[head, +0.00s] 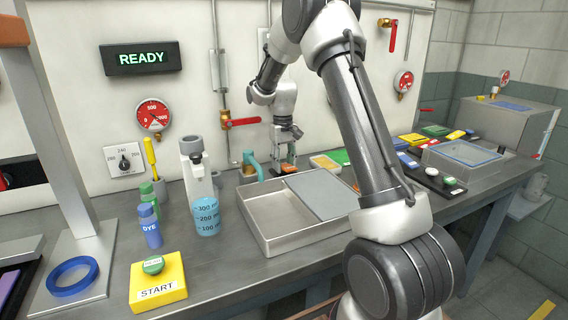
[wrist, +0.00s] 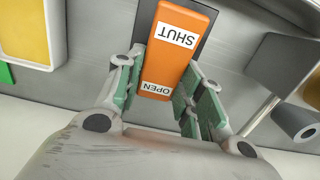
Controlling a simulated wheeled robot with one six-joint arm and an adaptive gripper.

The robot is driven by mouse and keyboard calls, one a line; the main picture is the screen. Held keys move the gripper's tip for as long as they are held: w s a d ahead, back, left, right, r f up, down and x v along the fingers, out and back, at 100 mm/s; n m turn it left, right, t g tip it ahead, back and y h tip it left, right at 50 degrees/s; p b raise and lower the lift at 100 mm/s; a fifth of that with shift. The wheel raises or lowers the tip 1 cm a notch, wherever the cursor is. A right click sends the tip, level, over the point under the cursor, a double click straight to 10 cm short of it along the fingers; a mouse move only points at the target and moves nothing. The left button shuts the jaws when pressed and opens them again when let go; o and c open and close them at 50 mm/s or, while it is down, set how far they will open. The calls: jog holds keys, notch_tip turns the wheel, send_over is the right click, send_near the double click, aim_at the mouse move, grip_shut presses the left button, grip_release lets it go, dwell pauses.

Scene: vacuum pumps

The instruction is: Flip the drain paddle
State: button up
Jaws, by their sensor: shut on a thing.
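The drain paddle (wrist: 168,62) is an orange rocker on a dark base, with SHUT printed at its far end and OPEN at the end nearer my gripper. My gripper (wrist: 161,82) has its green-padded fingers on either side of the paddle's OPEN end and is shut on it. In the head view my gripper (head: 285,165) is low at the back of the bench, behind the metal tray.
A metal tray (head: 262,235) with a grey plate (head: 322,192) lies in front of my gripper. A teal tap (head: 252,163) stands close to its left. Dye bottles (head: 150,226) and a yellow START button box (head: 158,284) stand at left. Coloured blocks (head: 435,130) lie to the right.

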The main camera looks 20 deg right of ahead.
aim_at(283, 164)
jog(key=o, duration=1)
jog(key=r, duration=1.2)
jog(key=shift+w, duration=0.25)
